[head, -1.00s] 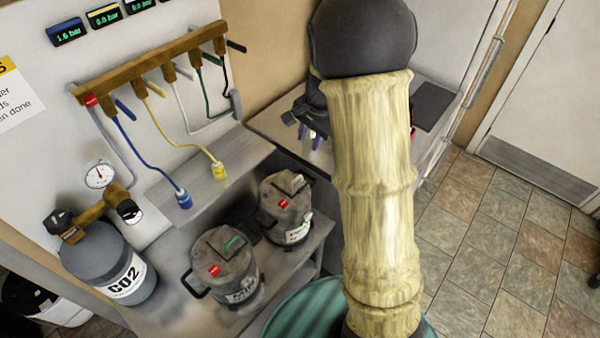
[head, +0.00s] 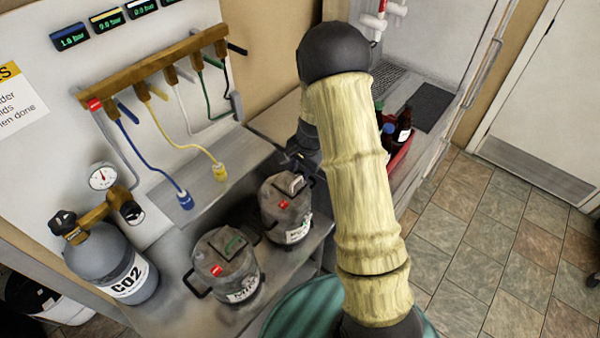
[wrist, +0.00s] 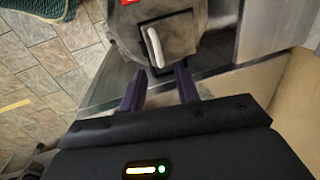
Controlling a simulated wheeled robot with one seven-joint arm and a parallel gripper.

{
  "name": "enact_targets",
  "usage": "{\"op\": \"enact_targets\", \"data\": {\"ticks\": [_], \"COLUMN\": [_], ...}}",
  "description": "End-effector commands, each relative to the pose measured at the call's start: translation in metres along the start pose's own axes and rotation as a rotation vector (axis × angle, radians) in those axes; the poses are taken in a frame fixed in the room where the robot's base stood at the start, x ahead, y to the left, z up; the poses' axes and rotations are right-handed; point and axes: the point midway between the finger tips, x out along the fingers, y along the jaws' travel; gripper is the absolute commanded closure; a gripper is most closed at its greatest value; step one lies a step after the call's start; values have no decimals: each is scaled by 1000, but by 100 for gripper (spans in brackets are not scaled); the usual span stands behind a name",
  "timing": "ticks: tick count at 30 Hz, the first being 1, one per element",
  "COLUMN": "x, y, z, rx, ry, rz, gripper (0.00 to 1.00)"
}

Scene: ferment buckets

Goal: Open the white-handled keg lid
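The white-handled keg (head: 287,209) stands on the lower shelf, at the right of two grey kegs in the head view. Its white handle (head: 296,183) lies on its top. In the head view my gripper is mostly hidden by my arm. The lid looks closed. A green-handled keg (head: 226,266) stands to its left.
A CO2 cylinder (head: 112,262) stands at the left of the kegs. Colored hoses with a blue coupler (head: 185,200) and a yellow coupler (head: 220,172) hang above the shelf. A red crate (head: 401,150) with bottles sits on the counter at right. The tiled floor is clear.

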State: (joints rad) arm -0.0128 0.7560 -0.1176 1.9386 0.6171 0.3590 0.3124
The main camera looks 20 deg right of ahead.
Motion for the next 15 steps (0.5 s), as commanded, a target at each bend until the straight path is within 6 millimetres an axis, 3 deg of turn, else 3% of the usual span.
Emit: {"op": "enact_targets", "data": {"ticks": [6,15], "x": [29,38], "y": [0,0], "z": [0,0], "rx": [1,-1], "ry": [-1,1], "rz": [1,0], "gripper": [68,68]}}
